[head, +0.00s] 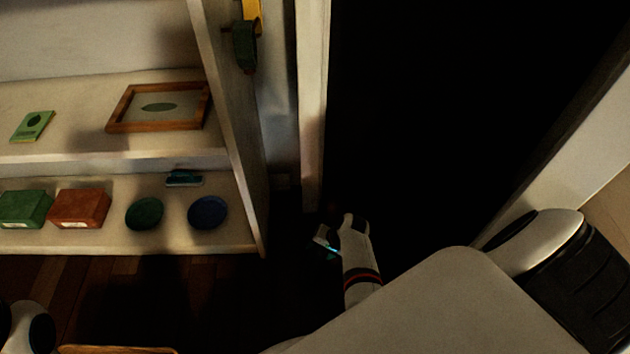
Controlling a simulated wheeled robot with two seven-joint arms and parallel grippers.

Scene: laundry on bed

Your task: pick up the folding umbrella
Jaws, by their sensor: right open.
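I cannot clearly make out a folding umbrella. A dark green item (245,46) with a yellow part above it hangs on the side of the shelf unit; I cannot tell if it is the umbrella. A small dark teal item (184,179) lies at the back of the lower shelf, also unclear. My right gripper (335,229) is open, low in the dark gap right of the shelf unit, apart from both items. I see nothing held in it. My left gripper is out of view; only a piece of that arm shows at the bottom left.
The upper shelf (70,143) holds a green booklet (33,126) and a wooden frame (158,107). The lower shelf (130,241) holds a green box (24,208), a red box (79,208), a green bowl (144,213) and a blue bowl (208,212). A dark doorway lies right.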

